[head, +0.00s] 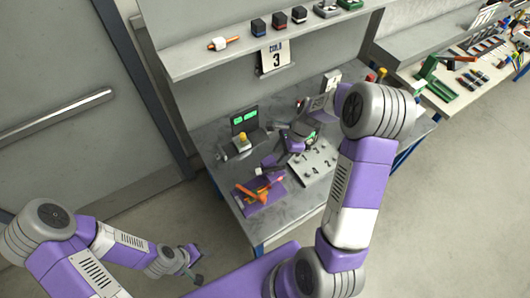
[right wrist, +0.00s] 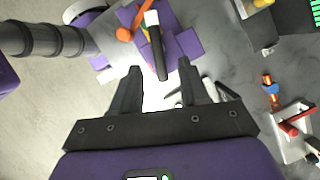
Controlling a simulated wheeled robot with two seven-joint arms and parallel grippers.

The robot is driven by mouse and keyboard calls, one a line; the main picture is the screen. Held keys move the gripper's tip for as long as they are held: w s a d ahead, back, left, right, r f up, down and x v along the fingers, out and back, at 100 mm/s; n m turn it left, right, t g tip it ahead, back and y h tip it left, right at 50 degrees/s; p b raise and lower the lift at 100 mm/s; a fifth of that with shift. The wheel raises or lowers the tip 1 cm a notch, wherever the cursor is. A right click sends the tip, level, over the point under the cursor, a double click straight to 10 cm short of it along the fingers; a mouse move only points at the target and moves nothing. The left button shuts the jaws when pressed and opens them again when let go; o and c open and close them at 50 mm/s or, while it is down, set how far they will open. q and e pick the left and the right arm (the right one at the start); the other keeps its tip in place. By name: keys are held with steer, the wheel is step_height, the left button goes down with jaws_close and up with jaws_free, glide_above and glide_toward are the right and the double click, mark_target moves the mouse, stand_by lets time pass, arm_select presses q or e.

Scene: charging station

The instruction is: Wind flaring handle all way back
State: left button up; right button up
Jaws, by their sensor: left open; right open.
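A purple flaring device (head: 268,198) with an orange handle (head: 252,193) sits at the front left of the grey table. The right wrist view shows its purple body (right wrist: 183,45) and orange part (right wrist: 125,34), with a dark rod (right wrist: 157,50) with a white end standing out over it. My left gripper (head: 196,264) is open and empty, low, off the table's left side.
A small device with a green screen (head: 244,121) stands behind the flaring device. A shelf (head: 235,55) with small items overhangs the back. A second table (head: 455,110) is at the right.

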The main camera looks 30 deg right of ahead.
mark_target(271, 168)
steer(key=shift+a+f, duration=0.15)
steer(key=shift+f, duration=0.3)
steer(key=x, duration=0.6)
steer(key=shift+s+a+f, duration=0.15)
jaws_close()
